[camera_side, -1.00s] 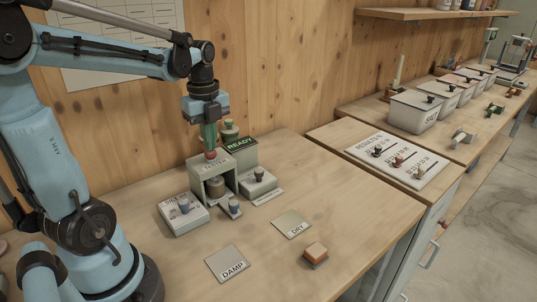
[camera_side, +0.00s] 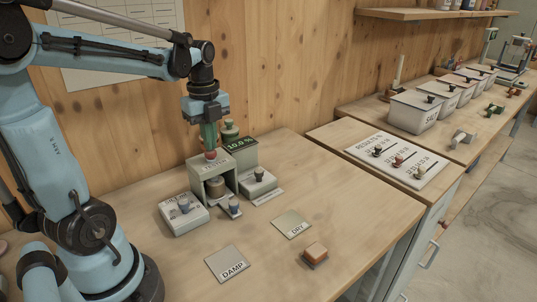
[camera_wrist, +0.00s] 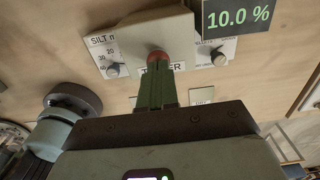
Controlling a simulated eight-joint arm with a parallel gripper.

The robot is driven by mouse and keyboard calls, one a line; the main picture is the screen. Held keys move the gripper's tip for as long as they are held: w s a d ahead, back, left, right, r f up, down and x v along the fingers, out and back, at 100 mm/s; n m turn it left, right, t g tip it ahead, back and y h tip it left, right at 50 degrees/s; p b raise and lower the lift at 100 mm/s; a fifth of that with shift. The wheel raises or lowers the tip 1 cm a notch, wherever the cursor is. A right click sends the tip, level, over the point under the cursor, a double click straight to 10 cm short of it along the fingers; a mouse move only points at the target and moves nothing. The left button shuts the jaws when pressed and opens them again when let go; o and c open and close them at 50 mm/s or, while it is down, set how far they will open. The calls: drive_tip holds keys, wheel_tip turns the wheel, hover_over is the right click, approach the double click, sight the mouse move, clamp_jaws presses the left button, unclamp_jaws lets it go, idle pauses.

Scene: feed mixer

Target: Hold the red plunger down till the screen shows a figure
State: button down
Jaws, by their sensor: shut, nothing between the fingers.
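The red plunger (camera_side: 211,155) stands on top of the grey tester housing (camera_side: 214,168). My gripper (camera_side: 210,147) is above it, pointing straight down, with its green fingers shut and their tips against the plunger. In the wrist view the red plunger (camera_wrist: 158,56) shows at the end of the shut fingers (camera_wrist: 156,85). The small dark screen (camera_side: 240,145) behind the tester reads a green figure. In the wrist view the screen (camera_wrist: 238,17) reads "10.0 %".
Units with dark knobs (camera_side: 184,209) stand beside the tester. DAMP (camera_side: 228,264) and DRY (camera_side: 291,224) plates lie in front, with an orange-topped block (camera_side: 315,252) at right. Lidded bins (camera_side: 414,110) and a results board (camera_side: 398,160) are farther right. The front bench is mostly clear.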

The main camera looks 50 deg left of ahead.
drive_tip(key=shift+f, duration=0.1)
wheel_tip(320, 180, up, 14)
idle(0.6)
